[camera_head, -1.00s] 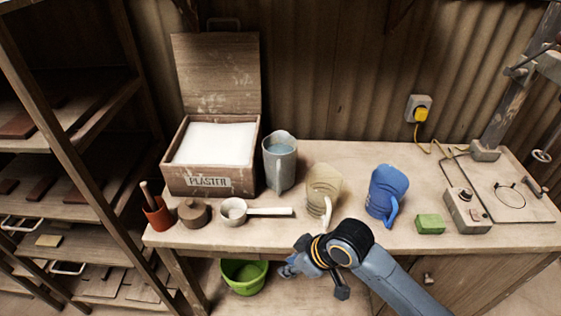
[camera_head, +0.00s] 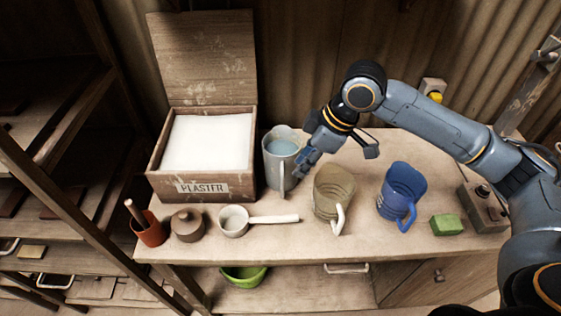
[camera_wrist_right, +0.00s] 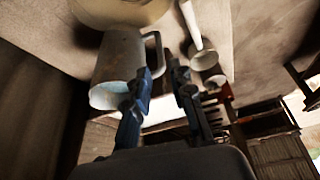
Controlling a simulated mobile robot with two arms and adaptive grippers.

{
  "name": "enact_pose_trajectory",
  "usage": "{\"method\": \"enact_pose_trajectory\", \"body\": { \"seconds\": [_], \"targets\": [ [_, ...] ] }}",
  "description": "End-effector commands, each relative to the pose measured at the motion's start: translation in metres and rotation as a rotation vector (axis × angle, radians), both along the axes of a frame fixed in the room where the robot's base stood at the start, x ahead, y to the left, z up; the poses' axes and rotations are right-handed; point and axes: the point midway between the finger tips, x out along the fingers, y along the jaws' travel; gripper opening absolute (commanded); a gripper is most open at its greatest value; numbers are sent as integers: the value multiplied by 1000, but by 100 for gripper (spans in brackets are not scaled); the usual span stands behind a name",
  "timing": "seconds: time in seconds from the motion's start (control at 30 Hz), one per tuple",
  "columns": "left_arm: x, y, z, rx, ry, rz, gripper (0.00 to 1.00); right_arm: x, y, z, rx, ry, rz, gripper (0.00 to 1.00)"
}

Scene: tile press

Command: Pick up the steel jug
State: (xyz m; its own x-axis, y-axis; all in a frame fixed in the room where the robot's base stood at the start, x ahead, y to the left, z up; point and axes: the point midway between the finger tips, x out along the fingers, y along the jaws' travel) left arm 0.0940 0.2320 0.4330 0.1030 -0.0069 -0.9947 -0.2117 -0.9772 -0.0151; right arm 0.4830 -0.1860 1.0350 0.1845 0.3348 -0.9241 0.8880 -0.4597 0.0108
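The steel jug (camera_head: 276,170) is grey, holds blue liquid, and stands upright on the bench beside the plaster box. Its handle faces the front edge. My right gripper (camera_head: 302,163) is at the jug's right side, close to the handle. In the right wrist view, the jug (camera_wrist_right: 119,55) and its handle lie just beyond the open fingertips (camera_wrist_right: 163,76). One finger overlaps the jug's edge in that view; I cannot tell whether it touches. My left gripper is out of view.
A beige jug (camera_head: 333,190) and a blue jug (camera_head: 402,188) stand to the right. A white ladle (camera_head: 234,221), a lidded pot (camera_head: 187,225) and a red cup (camera_head: 149,230) line the front left. The plaster box (camera_head: 203,187) is close on the jug's left. A green block (camera_head: 446,225) lies at right.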

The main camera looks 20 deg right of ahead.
Motion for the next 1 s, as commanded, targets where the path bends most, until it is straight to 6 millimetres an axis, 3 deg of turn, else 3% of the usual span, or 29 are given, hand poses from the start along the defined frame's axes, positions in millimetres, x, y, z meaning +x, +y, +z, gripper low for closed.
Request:
{"method": "enact_pose_trajectory", "body": {
  "seconds": [0.3,0.57,0.8,1.0],
  "targets": [
    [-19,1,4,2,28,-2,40,10,21,-53,2,2,2,23],
    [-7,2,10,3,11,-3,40,15,27,-71,1,2,1,23],
    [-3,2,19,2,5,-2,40,23,38,-103,1,0,1,23],
    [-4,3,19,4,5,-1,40,25,40,-110,1,-1,2,23]
  ]
}}
